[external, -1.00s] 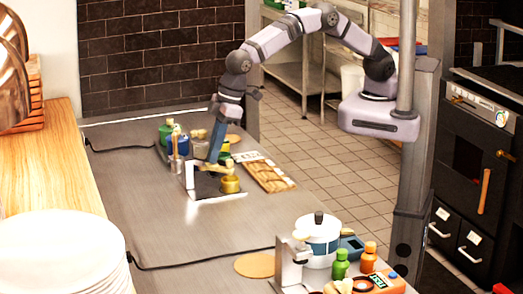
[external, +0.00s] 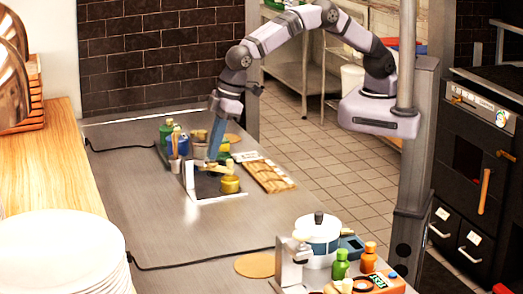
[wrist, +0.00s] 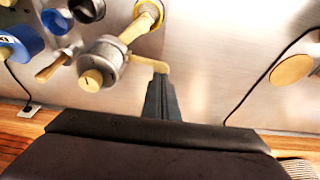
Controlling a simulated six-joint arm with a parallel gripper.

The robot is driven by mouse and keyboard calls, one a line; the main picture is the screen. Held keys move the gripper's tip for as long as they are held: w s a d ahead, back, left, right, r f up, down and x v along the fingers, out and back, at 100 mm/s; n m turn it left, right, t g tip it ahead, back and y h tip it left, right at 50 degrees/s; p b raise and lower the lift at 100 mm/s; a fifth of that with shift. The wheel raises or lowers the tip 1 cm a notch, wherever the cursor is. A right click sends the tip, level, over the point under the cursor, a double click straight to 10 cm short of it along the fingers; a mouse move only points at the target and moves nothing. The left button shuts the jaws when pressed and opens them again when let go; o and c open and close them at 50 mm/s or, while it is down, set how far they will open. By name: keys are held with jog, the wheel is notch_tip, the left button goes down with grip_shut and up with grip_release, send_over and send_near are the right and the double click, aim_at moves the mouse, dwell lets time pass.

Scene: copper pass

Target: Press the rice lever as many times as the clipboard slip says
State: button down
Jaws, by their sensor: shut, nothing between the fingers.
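My gripper (external: 213,157) is shut and empty, pointing down over the dispenser (external: 190,178) at the far end of the steel counter. In the wrist view its fingertips (wrist: 160,77) are together, right by the end of a cream bar (wrist: 148,63) that looks like the lever. I cannot tell whether they touch it. A small yellow bowl (external: 230,184) stands on the dispenser's dark base. A wooden board (external: 268,176) lies to the right with a pale slip (external: 245,157) near its far end; its writing is too small to read.
A cup with wooden utensils (external: 175,163) and blue and green containers (external: 166,132) crowd the dispenser's left and back. A second station with a white pot (external: 318,232) and bottles (external: 341,264) is nearer. The counter between them (external: 200,232) is mostly clear.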

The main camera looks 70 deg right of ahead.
aim_at(213, 163)
jog(key=shift+f, duration=0.2)
jog(key=shift+f+b, duration=0.95)
jog(key=shift+f, duration=0.55)
jog(key=shift+r, duration=0.1)
jog(key=shift+r+p, duration=1.3)
jog(key=shift+r, duration=0.35)
jog(key=shift+r+p, duration=1.9)
jog(key=shift+r, duration=0.65)
